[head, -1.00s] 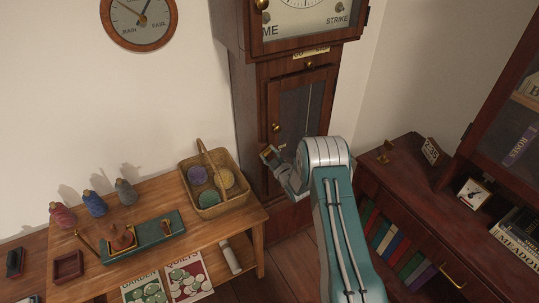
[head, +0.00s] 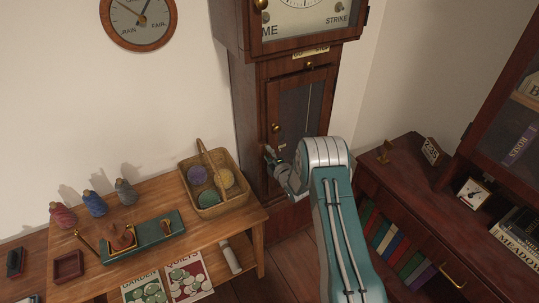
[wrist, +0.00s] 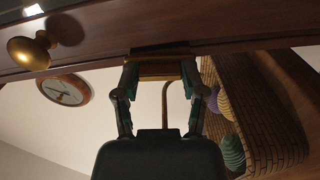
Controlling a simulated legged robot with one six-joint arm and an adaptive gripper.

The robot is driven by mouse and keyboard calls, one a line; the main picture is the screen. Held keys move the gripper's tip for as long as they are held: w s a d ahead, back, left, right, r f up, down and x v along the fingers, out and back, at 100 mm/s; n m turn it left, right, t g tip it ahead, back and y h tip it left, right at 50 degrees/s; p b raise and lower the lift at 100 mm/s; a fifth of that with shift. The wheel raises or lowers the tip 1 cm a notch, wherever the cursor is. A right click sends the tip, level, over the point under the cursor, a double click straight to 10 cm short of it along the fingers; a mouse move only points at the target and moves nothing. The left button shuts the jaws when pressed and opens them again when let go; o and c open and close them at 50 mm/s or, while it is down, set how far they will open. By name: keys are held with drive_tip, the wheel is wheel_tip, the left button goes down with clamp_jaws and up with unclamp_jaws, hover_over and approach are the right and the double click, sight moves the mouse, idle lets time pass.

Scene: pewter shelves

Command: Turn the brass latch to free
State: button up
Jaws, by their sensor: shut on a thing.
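The tall dark wooden clock has a narrow glazed door (head: 297,118) with a round brass knob (head: 276,127) on its left side. The knob also shows large at the upper left of the wrist view (wrist: 32,50). My gripper (head: 269,155) is at the door's left edge, below the knob. In the wrist view, my gripper's two fingers (wrist: 160,72) are shut on a brass piece, the brass latch (wrist: 160,68), close against the dark wood. In the head view the latch is hidden at my gripper, and its exact angle cannot be told.
A wooden table at left bears a wicker basket (head: 217,207) of yarn, close to my gripper, and a teal tray (head: 172,227). A dark cabinet (head: 405,170) stands at right. A small brass piece (head: 308,66) is under the clock's label plate.

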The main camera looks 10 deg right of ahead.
drive_tip(key=shift+w+a+n, duration=0.1)
drive_tip(key=shift+a+n, duration=0.15)
drive_tip(key=shift+n, duration=0.55)
drive_tip(key=o, duration=0.9)
drive_tip(key=shift+o, duration=1.2)
drive_tip(key=shift+w+a, duration=0.1)
drive_tip(key=shift+a, duration=0.1)
drive_tip(key=shift+s+d, duration=0.2)
drive_tip(key=v, duration=1.1)
drive_tip(key=shift+s, duration=0.2)
drive_tip(key=shift+f, duration=0.1)
